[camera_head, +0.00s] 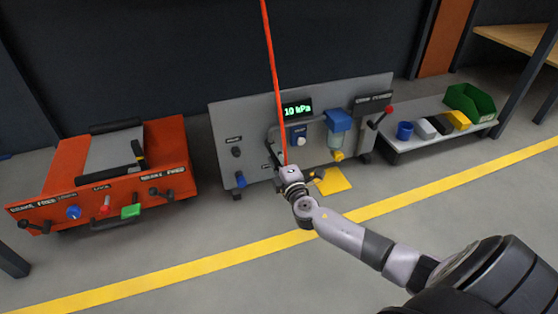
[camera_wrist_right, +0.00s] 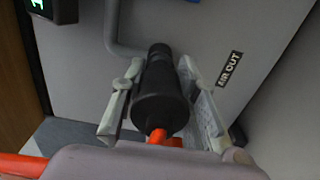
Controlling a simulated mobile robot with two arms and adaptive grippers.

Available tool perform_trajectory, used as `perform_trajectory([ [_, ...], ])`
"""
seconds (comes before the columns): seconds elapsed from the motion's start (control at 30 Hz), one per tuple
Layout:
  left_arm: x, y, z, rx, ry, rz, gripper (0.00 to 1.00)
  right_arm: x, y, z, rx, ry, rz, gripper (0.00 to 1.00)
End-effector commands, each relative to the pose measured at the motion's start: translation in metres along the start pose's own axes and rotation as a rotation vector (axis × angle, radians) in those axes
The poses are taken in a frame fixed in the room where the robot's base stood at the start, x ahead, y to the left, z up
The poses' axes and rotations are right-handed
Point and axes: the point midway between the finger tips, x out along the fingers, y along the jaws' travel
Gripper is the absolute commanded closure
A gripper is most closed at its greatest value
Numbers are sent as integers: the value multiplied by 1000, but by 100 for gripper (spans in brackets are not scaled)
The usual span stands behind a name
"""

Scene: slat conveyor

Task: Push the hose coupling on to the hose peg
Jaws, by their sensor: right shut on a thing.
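The hose coupling (camera_wrist_right: 160,98) is a black ribbed-looking cylinder in the right wrist view, with the red hose (camera_wrist_right: 158,135) entering its near end. My right gripper (camera_wrist_right: 160,68) is shut on it, one finger on each side. The coupling's far end points toward the grey panel face. In the head view my right gripper (camera_head: 284,170) is in front of the grey panel (camera_head: 222,125), low and near its middle. The red hose (camera_head: 271,60) hangs from above down to it. I cannot make out the hose peg; the coupling or gripper may hide it. My left gripper is not in view.
The panel carries a green "10 kPa" display (camera_head: 297,109), a blue-topped filter (camera_head: 339,121) and an "AIR OUT" label (camera_wrist_right: 229,69). An orange console (camera_head: 165,150) stands left. A low shelf (camera_head: 405,142) with bins stands right.

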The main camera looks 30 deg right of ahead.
Motion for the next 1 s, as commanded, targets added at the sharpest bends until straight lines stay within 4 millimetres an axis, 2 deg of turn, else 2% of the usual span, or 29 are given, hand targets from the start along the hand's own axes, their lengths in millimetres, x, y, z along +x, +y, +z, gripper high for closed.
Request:
perform_trajectory([
  [0.03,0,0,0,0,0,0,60,0,0,0,0,0,1,80],
  [0.33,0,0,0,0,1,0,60,0,0,0,0,0,1,100],
  [0.7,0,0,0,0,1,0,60,0,1,0,0,0,2,100],
  [1.0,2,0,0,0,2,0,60,-12,1,0,-1,0,1,100],
])
